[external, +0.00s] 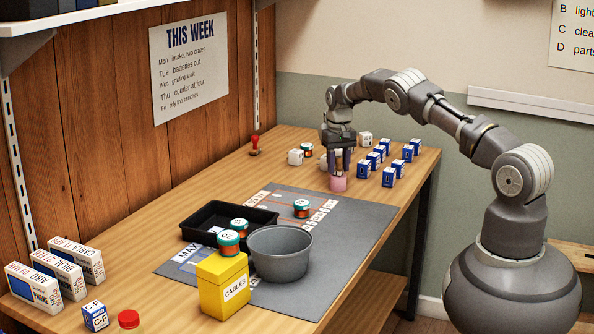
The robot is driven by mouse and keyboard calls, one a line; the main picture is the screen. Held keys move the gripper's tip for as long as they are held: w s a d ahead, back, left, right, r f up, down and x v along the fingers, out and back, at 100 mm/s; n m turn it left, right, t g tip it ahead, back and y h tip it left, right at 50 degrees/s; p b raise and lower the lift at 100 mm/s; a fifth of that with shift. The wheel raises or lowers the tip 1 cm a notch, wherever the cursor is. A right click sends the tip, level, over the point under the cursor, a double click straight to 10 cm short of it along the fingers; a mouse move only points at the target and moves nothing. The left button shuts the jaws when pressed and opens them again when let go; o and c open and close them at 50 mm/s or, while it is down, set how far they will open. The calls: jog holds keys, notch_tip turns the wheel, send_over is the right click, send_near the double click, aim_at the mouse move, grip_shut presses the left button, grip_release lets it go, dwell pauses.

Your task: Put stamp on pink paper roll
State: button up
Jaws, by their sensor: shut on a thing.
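The pink paper roll (338,184) is a short pink cylinder near the far right edge of the grey mat.
White rolls (295,157) and a teal roll (306,150) stand left of my gripper; several blue-and-white boxes (389,176) stand right. On the grey mat (350,222) are a black tray (192,237), a grey bucket (280,255) and a yellow cables box (222,290).

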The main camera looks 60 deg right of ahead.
jog(key=shift+f, duration=0.15)
jog(key=o, duration=1)
